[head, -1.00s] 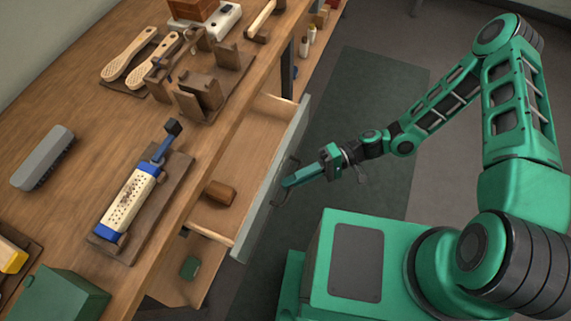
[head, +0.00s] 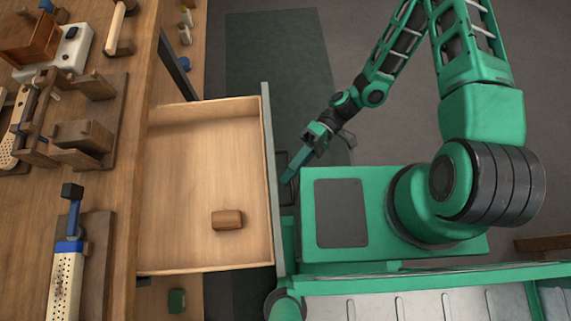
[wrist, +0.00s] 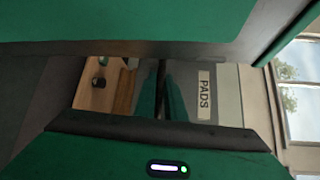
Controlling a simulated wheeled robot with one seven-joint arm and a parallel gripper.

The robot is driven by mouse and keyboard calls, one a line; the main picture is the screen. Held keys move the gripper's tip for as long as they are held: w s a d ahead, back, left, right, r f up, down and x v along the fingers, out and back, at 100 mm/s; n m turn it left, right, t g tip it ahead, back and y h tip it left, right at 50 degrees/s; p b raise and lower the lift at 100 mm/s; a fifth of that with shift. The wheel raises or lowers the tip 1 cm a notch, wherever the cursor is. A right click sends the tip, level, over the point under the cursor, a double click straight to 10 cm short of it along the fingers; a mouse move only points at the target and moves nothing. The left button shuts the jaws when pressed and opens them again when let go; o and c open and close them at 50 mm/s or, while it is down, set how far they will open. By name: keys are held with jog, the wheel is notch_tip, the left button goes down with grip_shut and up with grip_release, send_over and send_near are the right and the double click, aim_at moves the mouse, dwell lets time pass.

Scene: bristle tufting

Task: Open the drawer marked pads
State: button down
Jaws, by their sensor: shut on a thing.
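The pads drawer (head: 195,160) is pulled well out from the bench in the head view. A small brown wooden block (head: 227,220) lies in its lower right part; the rest of its floor is bare. The drawer's grey front carries a PADS label (wrist: 204,95) in the wrist view, turned sideways. My gripper (head: 287,180) is at the outer side of the drawer front, shut on the drawer's handle (head: 283,168).
The wooden bench top (head: 125,170) at the left holds a perforated tool (head: 66,285), wooden fixtures and a white device. Below the drawer, a green block (head: 177,300) sits in a lower space. My base stands close to the drawer front.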

jog(key=shift+w+f, duration=0.15)
jog(key=c, duration=2.1)
grip_release()
jog(key=v, duration=1.1)
